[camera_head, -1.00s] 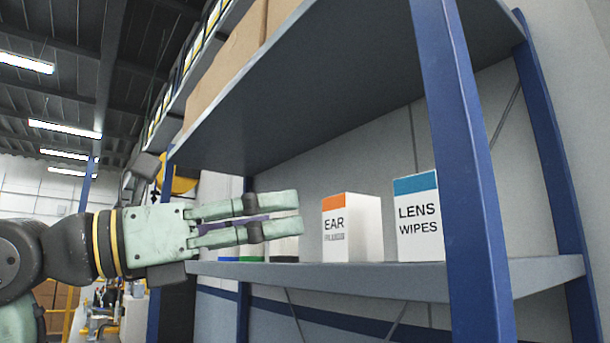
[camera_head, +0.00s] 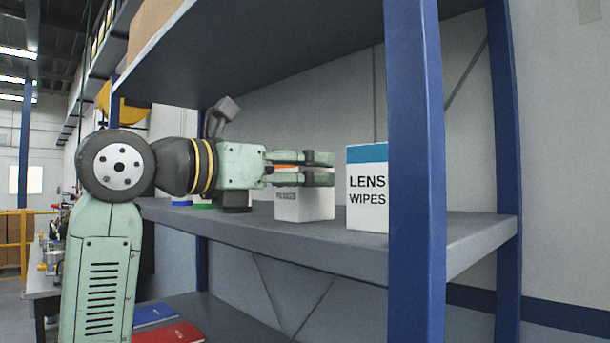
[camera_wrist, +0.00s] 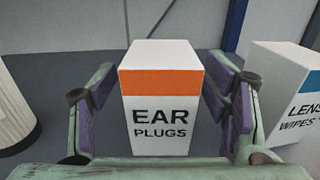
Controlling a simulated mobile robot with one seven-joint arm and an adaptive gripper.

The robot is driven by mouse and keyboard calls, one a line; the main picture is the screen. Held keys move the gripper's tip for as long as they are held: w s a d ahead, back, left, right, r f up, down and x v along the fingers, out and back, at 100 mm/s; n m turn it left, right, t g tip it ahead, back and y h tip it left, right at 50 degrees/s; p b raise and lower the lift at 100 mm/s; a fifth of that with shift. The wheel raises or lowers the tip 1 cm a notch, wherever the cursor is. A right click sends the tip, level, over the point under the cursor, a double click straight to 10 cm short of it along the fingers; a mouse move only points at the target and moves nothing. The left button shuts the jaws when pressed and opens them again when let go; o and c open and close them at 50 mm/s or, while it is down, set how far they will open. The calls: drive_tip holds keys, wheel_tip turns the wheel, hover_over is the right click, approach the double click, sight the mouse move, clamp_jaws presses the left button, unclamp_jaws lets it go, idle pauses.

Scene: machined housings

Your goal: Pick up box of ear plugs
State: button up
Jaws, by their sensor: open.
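The box of ear plugs (camera_wrist: 160,118) is white with an orange band and stands upright on the grey shelf. In the wrist view it sits between the two purple-padded fingers of my gripper (camera_wrist: 163,112), with a gap at each side. In the head view my gripper (camera_head: 333,168) reaches in from the left at the height of the box's upper part. Its fingers cover much of the front of the ear plugs box (camera_head: 305,206) there. My gripper is open and holds nothing.
A white lens wipes box (camera_head: 367,198) with a blue band stands close on the right, also in the wrist view (camera_wrist: 288,95). A ribbed cream container (camera_wrist: 14,112) stands on the left. A blue post (camera_head: 416,150) rises at the front of the shelf (camera_head: 440,232); another shelf lies above.

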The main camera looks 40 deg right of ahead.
drive_tip(key=shift+d, duration=0.65)
drive_tip(key=shift+c, duration=0.4)
drive_tip(key=c, duration=1.2)
